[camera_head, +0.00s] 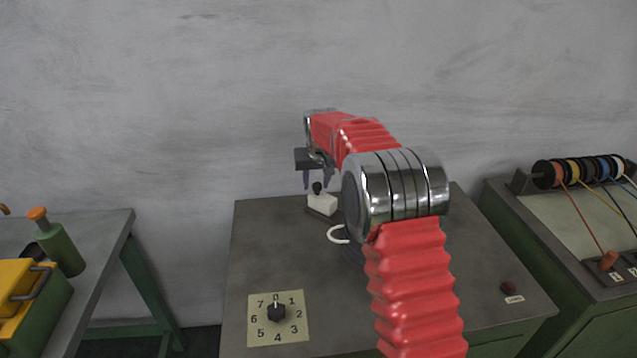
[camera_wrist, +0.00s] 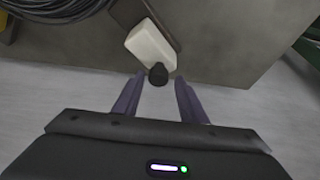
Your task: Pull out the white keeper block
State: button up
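The white keeper block (camera_head: 321,204) sits in a dark base near the back edge of the middle machine top. A small black knob (camera_head: 317,187) stands on it. In the wrist view the white block (camera_wrist: 151,46) shows with its black knob (camera_wrist: 158,74) towards my gripper. My gripper (camera_head: 319,181) is above the block, its two purple fingers pointing down. In the wrist view my gripper (camera_wrist: 156,82) is open, with one finger on each side of the knob and gaps visible between. I cannot tell whether the fingers are at the knob's height.
A numbered dial (camera_head: 277,312) is on the front left of the middle top, and a dark red button (camera_head: 508,287) at its right. A spool rack (camera_head: 585,171) stands right; a green bottle (camera_head: 60,249) stands left.

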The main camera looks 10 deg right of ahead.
jog(key=shift+o, duration=0.4)
jog(key=shift+r, duration=0.1)
jog(key=shift+s+r, duration=0.1)
jog(key=shift+r, duration=0.1)
jog(key=v, duration=1.3)
jog(key=shift+r, duration=0.1)
jog(key=s+f+g, duration=0.1)
jog(key=s+f, duration=0.4)
jog(key=s, duration=0.1)
jog(key=s+d+r+t, duration=0.1)
jog(key=s+d, duration=0.1)
jog(key=s, duration=1.7)
jog(key=s+d+r+t, duration=0.1)
jog(key=s+d+r, duration=0.1)
jog(key=s, duration=1.7)
jog(key=shift+s+r, duration=0.15)
jog(key=shift+s, duration=0.2)
